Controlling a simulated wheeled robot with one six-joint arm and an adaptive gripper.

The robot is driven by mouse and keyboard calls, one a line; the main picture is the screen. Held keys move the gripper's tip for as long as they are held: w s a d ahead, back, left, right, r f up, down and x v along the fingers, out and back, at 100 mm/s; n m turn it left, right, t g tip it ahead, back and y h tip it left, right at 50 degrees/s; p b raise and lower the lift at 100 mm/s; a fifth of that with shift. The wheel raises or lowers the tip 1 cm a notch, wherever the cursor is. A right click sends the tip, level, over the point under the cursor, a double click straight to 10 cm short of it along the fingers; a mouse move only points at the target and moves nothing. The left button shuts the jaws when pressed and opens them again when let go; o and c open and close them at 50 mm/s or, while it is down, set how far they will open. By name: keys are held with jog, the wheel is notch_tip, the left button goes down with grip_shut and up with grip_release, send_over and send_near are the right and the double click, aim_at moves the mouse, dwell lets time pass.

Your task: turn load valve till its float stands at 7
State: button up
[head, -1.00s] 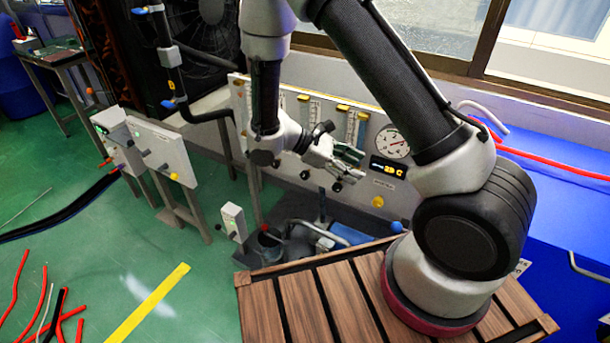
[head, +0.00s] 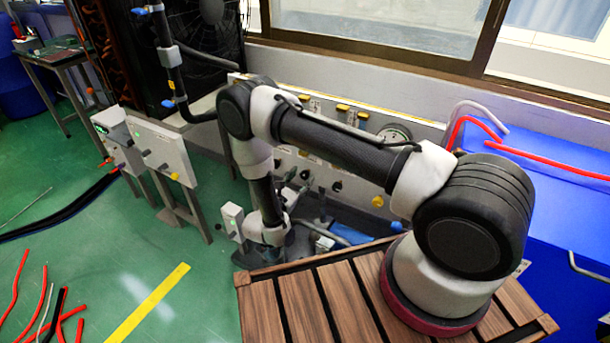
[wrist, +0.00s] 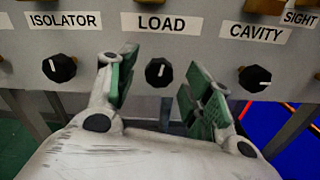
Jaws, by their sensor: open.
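The load valve is a black knob (wrist: 159,72) with a white mark pointing roughly up, under the LOAD label (wrist: 168,23) in the wrist view. My gripper (wrist: 157,82) is open, with one green-padded finger on each side of that knob. I see a gap between the knob and each finger and cannot tell how deep they reach. No float reading can be made out in either view.
The isolator knob (wrist: 58,68) is left of the load knob, and the cavity knob (wrist: 255,79) is right, near the right finger. The round gauge (head: 396,133) is partly behind my arm.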

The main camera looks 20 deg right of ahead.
aim_at(303, 176)
jog(key=shift+x, duration=1.65)
jog(key=c, duration=1)
jog(key=shift+n, duration=0.3)
jog(key=n, duration=0.4)
jog(key=shift+w+a+n, duration=0.1)
jog(key=shift+w+n, duration=0.05)
jog(key=shift+n, duration=1.95)
